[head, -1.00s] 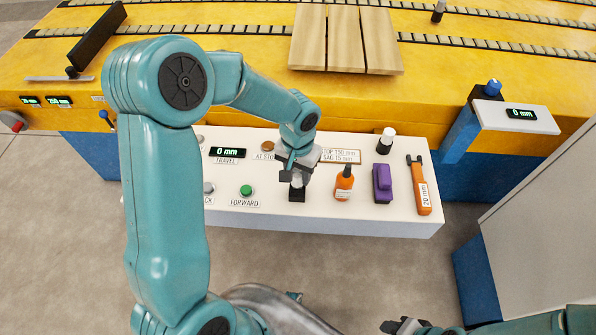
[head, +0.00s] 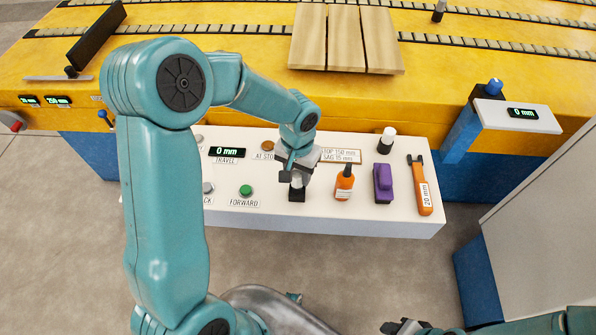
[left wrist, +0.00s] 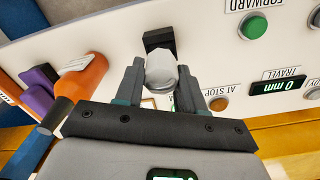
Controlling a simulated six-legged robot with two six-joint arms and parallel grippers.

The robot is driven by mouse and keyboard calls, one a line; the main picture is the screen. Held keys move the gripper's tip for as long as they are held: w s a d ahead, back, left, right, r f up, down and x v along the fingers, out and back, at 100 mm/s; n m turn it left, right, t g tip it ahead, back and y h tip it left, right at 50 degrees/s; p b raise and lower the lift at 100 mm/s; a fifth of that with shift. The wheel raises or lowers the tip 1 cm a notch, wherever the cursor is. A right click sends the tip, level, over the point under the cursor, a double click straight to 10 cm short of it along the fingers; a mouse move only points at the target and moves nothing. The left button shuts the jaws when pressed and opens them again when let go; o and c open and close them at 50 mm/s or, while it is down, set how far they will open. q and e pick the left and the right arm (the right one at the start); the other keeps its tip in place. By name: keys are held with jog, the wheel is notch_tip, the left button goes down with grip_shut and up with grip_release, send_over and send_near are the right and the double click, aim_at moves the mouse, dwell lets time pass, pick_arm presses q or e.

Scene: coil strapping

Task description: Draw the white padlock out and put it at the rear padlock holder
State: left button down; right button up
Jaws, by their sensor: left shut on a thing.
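The white padlock (left wrist: 161,73) is a pale, rounded body between the two fingers in the left wrist view. Beside it is a black holder (left wrist: 159,40), which also shows on the white panel in the head view (head: 297,194). My left gripper (head: 297,176) is shut on the padlock, just above this holder. The fingers and wrist hide much of the padlock in the head view, and I cannot tell whether it still touches the holder. My right gripper (head: 405,327) is at the bottom edge, partly cut off. I cannot identify the rear padlock holder.
Green (head: 246,191) and grey buttons lie left. Yellow conveyor (head: 240,75) behind carries wooden boards (head: 345,42).

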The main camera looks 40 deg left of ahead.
pick_arm(q)
jog(key=shift+f+b, duration=1.45)
jog(key=shift+f, duration=0.15)
jog(key=c, duration=0.6)
grip_release()
notch_tip(320, 180, up, 16)
jog(key=p, duration=0.2)
jog(key=shift+r, duration=0.2)
